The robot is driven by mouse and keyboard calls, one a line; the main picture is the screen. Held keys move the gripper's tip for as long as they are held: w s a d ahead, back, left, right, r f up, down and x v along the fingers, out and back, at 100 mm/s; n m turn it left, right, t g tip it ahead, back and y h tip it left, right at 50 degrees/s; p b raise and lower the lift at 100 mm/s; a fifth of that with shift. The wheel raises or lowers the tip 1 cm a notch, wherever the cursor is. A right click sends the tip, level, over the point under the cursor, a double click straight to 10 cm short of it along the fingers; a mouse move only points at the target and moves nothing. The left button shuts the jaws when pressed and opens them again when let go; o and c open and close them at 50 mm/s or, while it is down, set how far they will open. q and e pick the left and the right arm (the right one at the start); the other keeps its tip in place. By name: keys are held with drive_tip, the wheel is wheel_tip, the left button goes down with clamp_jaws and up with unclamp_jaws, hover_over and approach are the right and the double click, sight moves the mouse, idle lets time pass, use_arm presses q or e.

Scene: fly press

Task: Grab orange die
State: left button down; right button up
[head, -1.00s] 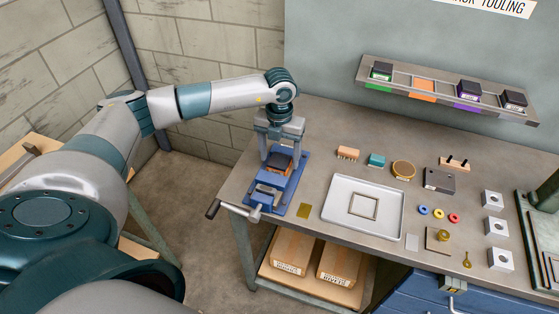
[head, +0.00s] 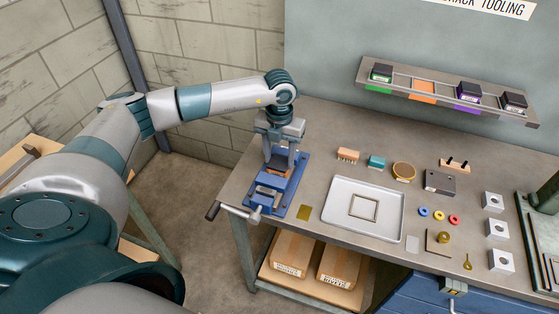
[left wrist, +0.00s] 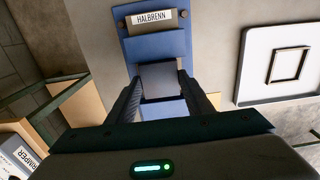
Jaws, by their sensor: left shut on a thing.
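The orange die (head: 279,167) sits between the jaws of the blue vise (head: 291,186) at the left end of the bench, with a sliver of its orange side showing. In the left wrist view its grey-dark top (left wrist: 160,76) lies between my fingers. My left gripper (head: 280,160) points down over the vise, shut on the die with one finger on each side. The fingers hide part of the die. My right gripper is not in view.
The wall rack (head: 448,94) holds dark dies with green, purple and black labels; its orange slot (head: 423,88) is empty. A white tray (head: 335,220) lies right of the vise. The vise handle (head: 213,210) juts past the bench edge.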

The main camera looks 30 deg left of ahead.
sight(283, 163)
use_arm(q)
drive_tip(key=shift+w+r, duration=0.1)
drive_tip(key=shift+r, duration=0.05)
drive_tip(key=shift+r+b, duration=0.55)
drive_tip(key=r+b, duration=0.1)
drive_tip(key=d+r+b, duration=0.1)
drive_tip(key=r, duration=0.1)
drive_tip(key=d+r+b, duration=0.4)
drive_tip(key=d+r, duration=0.2)
drive_tip(key=d, duration=0.4)
drive_tip(key=shift+s+d+r, duration=0.3)
drive_tip(key=shift+r, duration=0.05)
